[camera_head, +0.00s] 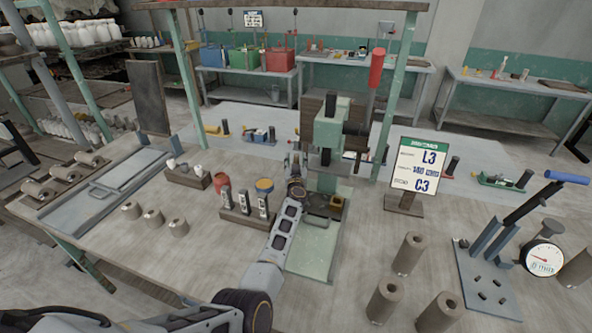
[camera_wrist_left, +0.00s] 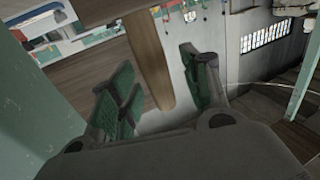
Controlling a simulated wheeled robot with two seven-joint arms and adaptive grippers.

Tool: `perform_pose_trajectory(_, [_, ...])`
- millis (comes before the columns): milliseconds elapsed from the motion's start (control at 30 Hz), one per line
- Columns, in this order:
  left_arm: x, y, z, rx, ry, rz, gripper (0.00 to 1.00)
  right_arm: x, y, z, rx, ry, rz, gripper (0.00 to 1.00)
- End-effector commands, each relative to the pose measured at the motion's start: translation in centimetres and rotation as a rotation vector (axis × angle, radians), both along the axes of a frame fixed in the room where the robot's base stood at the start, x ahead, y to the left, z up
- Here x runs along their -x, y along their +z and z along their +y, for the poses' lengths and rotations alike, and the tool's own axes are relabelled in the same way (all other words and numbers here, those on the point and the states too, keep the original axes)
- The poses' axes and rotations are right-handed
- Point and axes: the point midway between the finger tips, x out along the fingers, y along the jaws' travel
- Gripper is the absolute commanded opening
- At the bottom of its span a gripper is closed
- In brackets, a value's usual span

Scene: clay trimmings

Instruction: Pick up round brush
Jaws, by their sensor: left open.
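I cannot make out a round brush for certain in either view. My left gripper (camera_head: 297,160) is beside the green press (camera_head: 331,130) in the head view, at its left side and raised. In the left wrist view the left gripper (camera_wrist_left: 160,82) shows its two green-padded fingers spread apart, with nothing clearly held. A brown wooden bar (camera_wrist_left: 147,50) shows between and beyond the fingers; I cannot tell how far off it is. My right gripper is not in view.
A sign (camera_head: 418,172) and clay cylinders (camera_head: 409,254) stand to the right.

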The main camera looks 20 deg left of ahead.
Motion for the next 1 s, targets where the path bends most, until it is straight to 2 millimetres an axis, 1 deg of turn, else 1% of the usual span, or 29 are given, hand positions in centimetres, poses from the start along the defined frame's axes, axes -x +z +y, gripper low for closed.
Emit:
perform_pose_trajectory(100, [0.0,0.0,0.0,0.000,0.000,0.000,0.46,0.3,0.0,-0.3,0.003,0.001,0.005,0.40])
perform_pose_trajectory(400, [0.0,0.0,0.0,0.000,0.000,0.000,0.07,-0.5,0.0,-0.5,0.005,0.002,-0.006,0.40])
perform_pose_trajectory(467, [0.0,0.0,0.0,0.000,0.000,0.000,0.01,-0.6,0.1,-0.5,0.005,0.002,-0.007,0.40])
perform_pose_trajectory(767, [0.0,0.0,0.0,0.000,0.000,0.000,0.00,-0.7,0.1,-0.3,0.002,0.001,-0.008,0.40])
perform_pose_trajectory(1000, [0.0,0.4,0.1,0.000,0.000,0.000,0.00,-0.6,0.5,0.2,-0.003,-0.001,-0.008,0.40])
